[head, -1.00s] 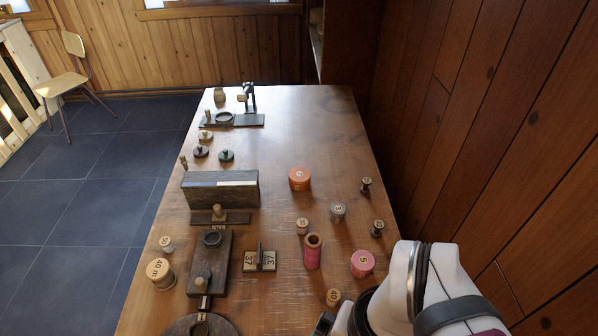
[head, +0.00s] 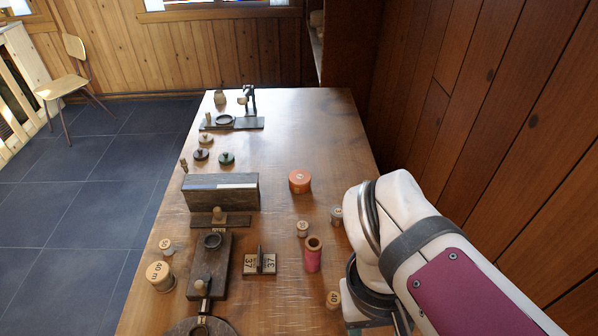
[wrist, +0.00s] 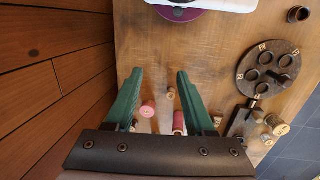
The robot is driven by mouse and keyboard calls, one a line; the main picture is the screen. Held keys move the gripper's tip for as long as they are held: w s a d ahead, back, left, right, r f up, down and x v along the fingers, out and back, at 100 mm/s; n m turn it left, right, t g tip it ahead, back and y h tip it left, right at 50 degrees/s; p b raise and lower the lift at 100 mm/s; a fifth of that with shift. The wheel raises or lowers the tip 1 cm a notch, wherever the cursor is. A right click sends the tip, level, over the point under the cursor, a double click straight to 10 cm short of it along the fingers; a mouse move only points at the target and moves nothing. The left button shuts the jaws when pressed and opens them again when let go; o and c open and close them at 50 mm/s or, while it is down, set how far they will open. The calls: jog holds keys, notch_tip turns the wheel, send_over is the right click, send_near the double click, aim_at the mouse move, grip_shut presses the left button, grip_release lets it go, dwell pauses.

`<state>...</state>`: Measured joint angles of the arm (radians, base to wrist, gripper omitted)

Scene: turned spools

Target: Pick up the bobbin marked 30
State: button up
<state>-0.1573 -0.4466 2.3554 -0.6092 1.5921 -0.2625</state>
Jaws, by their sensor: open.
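Several small wooden bobbins with marked tops stand on the table, and I cannot read for sure which one says 30. One (head: 302,228) stands just behind the tall pink spool. Another (head: 333,299) stands nearer the front, beside my arm. It also shows in the wrist view (wrist: 171,94), below and between my fingers. A third (head: 167,246) stands at the left edge. My gripper (wrist: 159,74) is open and empty above the table, its green fingers pointing down; in the head view my arm mostly hides it.
A tall pink spool (head: 313,254) stands near the front bobbin. A short pink spool (wrist: 148,108) lies close to the left finger. An orange spool (head: 299,181), a 37-marked stand (head: 260,262), a dark box (head: 220,193) and a large bobbin (head: 160,275) stand around. A wooden wall borders the right.

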jog(key=w+a+r+n+t+h, duration=0.15)
jog(key=w+n+t+h, duration=0.25)
jog(key=w+n, duration=0.55)
jog(key=w+a+n+t+h, duration=0.2)
jog(key=w+n+t+h, duration=0.1)
jog(key=w+n, duration=0.65)
jog(key=w+a+n+t+y, duration=0.1)
jog(key=w+a+n+t, duration=0.15)
jog(key=a+n, duration=0.35)
jog(key=w+a+n+t+y, duration=0.1)
jog(key=a+n+t, duration=0.3)
jog(key=a+n, duration=0.2)
send_near(300, 232)
jog(key=shift+g, duration=0.35)
jog(key=x, duration=1.1)
jog(key=shift+w+d+r, duration=0.1)
jog(key=shift+w, duration=0.4)
grip_shut()
